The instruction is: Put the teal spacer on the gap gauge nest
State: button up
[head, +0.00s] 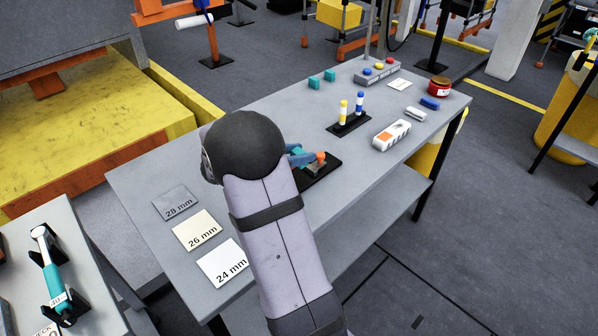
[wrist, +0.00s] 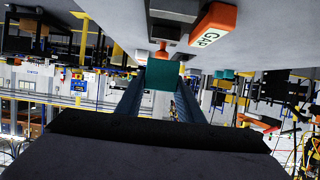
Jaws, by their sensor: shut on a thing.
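My gripper (head: 303,157) is shut on a teal spacer (wrist: 162,75), a square block held between its two blue fingertips. In the head view the spacer (head: 297,152) is partly hidden by the fingers and the dark wrist. The gap gauge nest (head: 325,172) is a black base with grey and orange parts, just beyond the fingers. It is partly hidden by my arm. In the wrist view, which is upside down, the dark nest (wrist: 175,8) and an orange block marked GAP (wrist: 214,24) show close to the held spacer. I cannot tell whether spacer and nest touch.
Plates marked 28 mm (head: 176,203), 26 mm (head: 197,230) and 24 mm (head: 222,263) lie at the table's near left. Two teal blocks (head: 314,82) (head: 330,75) stand at the back. A black stand with yellow and blue pegs (head: 349,122) and a white-orange device (head: 391,135) stand right.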

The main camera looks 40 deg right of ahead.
aim_at(308, 168)
jog(key=shift+f, duration=3)
jog(key=shift+f, duration=0.15)
jog(key=o, duration=0.8)
jog(key=shift+r, duration=0.2)
jog(key=v, duration=1.2)
jog(key=shift+f+b, duration=0.1)
jog(key=shift+b, duration=0.25)
